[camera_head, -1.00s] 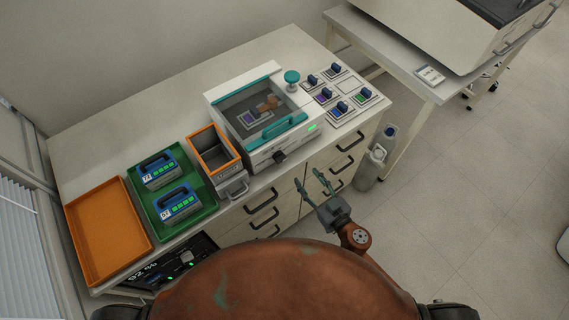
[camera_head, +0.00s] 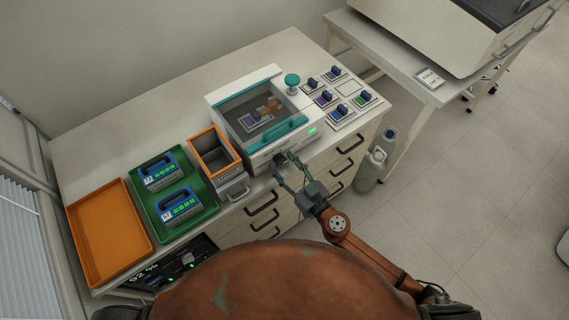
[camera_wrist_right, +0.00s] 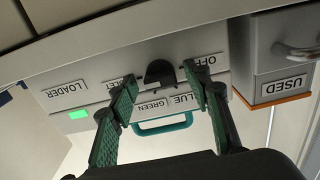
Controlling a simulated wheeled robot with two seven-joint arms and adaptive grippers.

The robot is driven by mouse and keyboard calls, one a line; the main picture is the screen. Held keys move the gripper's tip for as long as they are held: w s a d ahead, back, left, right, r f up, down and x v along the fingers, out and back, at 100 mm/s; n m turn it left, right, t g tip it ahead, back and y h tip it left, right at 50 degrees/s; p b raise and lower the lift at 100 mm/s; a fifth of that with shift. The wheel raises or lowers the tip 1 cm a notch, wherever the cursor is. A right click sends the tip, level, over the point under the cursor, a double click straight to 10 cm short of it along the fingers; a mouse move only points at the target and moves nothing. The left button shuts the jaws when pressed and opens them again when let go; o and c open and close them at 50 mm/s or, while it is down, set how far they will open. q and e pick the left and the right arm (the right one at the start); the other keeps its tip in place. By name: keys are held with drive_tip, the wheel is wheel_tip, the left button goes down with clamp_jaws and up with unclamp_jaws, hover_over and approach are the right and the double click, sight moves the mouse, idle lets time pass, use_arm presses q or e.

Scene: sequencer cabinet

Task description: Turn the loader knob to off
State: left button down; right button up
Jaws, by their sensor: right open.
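The loader (camera_head: 262,115) is a white box with a teal handle and a clear lid, standing on the cabinet top. Its black loader knob (camera_wrist_right: 159,73) is on the front face, among labels reading OFF, GREEN, BLUE and a partly hidden one ending in "LET"; the wrist view shows them upside down. My right gripper (camera_wrist_right: 159,74) is open, with one green finger on each side of the knob; whether they touch it I cannot tell. In the head view the right gripper (camera_head: 283,165) is at the loader's front. My left gripper is not in view.
An orange-rimmed bin (camera_head: 215,157) labelled USED (camera_wrist_right: 283,85) stands beside the loader. A green tray (camera_head: 205,211) holds blue cartridges; an empty orange tray (camera_head: 108,232) lies left. Several cartridges (camera_head: 343,110) sit right of the loader. Drawer handles (camera_head: 262,204) project below.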

drive_tip(key=shift+c, duration=0.5)
drive_tip(key=c, duration=1.1)
drive_tip(key=shift+o, duration=0.2)
